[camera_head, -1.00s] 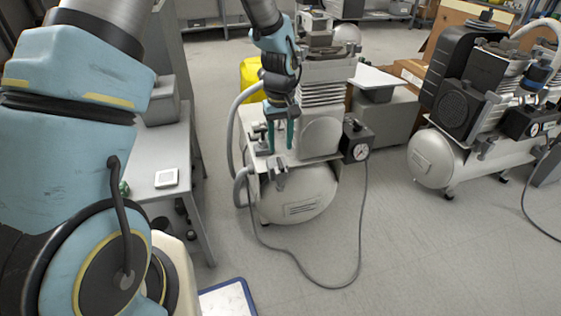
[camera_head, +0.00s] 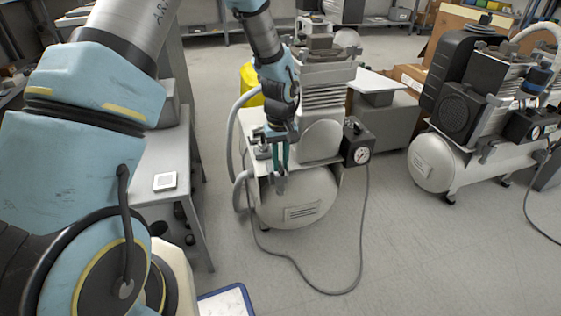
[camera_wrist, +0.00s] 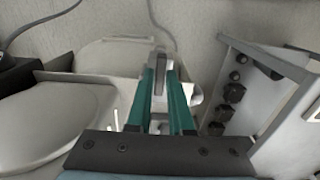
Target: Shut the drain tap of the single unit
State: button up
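The single unit is the compressor with one rounded white tank (camera_head: 298,208) in the middle of the head view. Its drain tap (camera_head: 280,184) is a small grey fitting at the tank's front left. My gripper (camera_head: 281,170) points down at this tap, its teal fingertips at the tap's upper part. In the wrist view, the two fingers (camera_wrist: 161,75) stand close together with a narrow gap. A grey upright piece (camera_wrist: 159,84), apparently the tap's lever, shows between their tips. Whether the fingers press on it cannot be told. The fingers partly hide the tap.
A gauge box (camera_head: 357,145) sits at the unit's right, with a cable looping over the floor. A grey hose (camera_head: 237,140) bends along its left side. A grey table (camera_head: 170,160) stands left. Another compressor (camera_head: 432,158) stands right, with clear floor between.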

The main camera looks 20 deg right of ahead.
grip_shut()
jog(key=shift+m, duration=0.3)
jog(key=m+p, duration=0.2)
jog(key=shift+r+m+p, duration=0.2)
jog(key=shift+m+p, duration=0.1)
jog(key=shift+p, duration=0.05)
jog(key=m+p, duration=0.3)
jog(key=m, duration=0.2)
jog(key=shift+p, duration=0.3)
jog(key=m+p, duration=0.2)
jog(key=m, duration=0.2)
jog(key=shift+m, duration=0.4)
jog(key=m+p, duration=0.2)
jog(key=m, duration=0.2)
jog(key=shift+f+m, duration=0.15)
jog(key=shift+m, duration=0.25)
jog(key=shift+p, duration=0.3)
